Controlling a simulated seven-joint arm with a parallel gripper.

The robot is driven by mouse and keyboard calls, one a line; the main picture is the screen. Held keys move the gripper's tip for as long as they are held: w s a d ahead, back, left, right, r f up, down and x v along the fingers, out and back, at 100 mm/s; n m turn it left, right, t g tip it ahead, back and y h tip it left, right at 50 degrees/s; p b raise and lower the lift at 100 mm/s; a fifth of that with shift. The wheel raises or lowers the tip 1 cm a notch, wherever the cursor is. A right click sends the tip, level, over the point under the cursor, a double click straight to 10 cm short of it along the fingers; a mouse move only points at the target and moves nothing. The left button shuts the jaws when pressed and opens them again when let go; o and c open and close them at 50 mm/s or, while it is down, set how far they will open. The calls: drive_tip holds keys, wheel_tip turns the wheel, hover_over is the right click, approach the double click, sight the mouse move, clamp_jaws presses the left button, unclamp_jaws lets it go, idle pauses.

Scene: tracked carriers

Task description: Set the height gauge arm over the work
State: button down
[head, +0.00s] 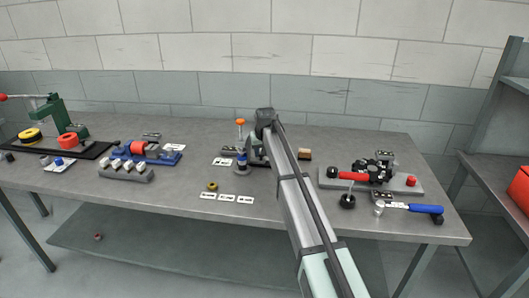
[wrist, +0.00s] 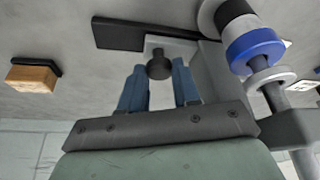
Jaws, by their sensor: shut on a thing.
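The height gauge stands near the middle of the bench, with an orange top (head: 240,122) on a thin post and a blue collar (head: 241,158) lower down. In the wrist view a blue ring (wrist: 254,48) and grey round parts show at the upper right. A dark flat bar (wrist: 118,34) and a pale block with a dark round knob (wrist: 159,66) lie ahead of my gripper (wrist: 160,78). Its two blue fingers are closed on the knob, one on each side. In the head view my own arm hides the fingers and part of the gauge.
A wooden block with a dark top (head: 305,154) stands just right of my arm; it also shows in the wrist view (wrist: 32,77). A grey plate with a red-handled clamp (head: 360,176) is further right.

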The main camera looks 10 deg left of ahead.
drive_tip(key=shift+a, duration=0.3)
drive_tip(key=c, duration=0.8)
unclamp_jaws()
drive_tip(key=shift+c, duration=0.2)
drive_tip(key=v, duration=1.4)
drive_tip(key=shift+d+f, duration=0.15)
